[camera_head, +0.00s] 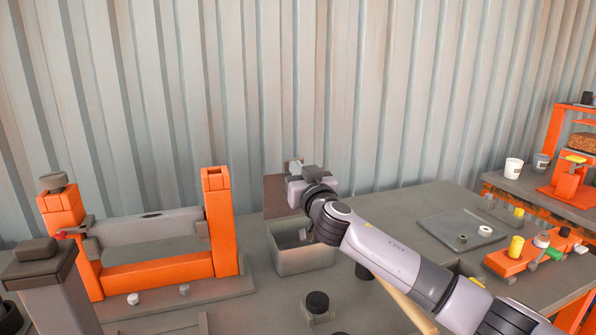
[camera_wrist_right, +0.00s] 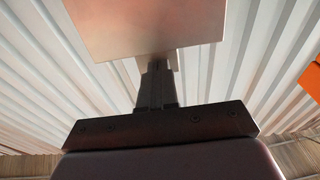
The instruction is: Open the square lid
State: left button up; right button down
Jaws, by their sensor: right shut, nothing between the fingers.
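A square grey box (camera_head: 302,260) stands on the table with its top open. A flat brown square lid (camera_head: 277,197) stands raised upright at the back of the box; my right gripper covers part of it. My right gripper (camera_head: 296,167) is above the box, at the lid's right side. Its fingers are shut with nothing between them. In the right wrist view the lid (camera_wrist_right: 145,24) is close in front of the shut fingers (camera_wrist_right: 158,75); I cannot tell whether they touch. My left gripper is not in view.
A black knob (camera_head: 317,302) is in front. A grey tray (camera_head: 455,230) and orange fixture (camera_head: 525,255) lie to the right. A corrugated wall (camera_head: 300,90) closes the back.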

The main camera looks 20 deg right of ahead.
jog(key=w, duration=0.1)
jog(key=w+g+p, duration=0.1)
jog(key=w+p, duration=0.1)
jog(key=shift+w+r, duration=0.25)
jog(key=shift+w+a, duration=0.1)
jog(key=shift+w, duration=0.45)
jog(key=shift+w+r, duration=0.15)
jog(key=shift+r, duration=0.05)
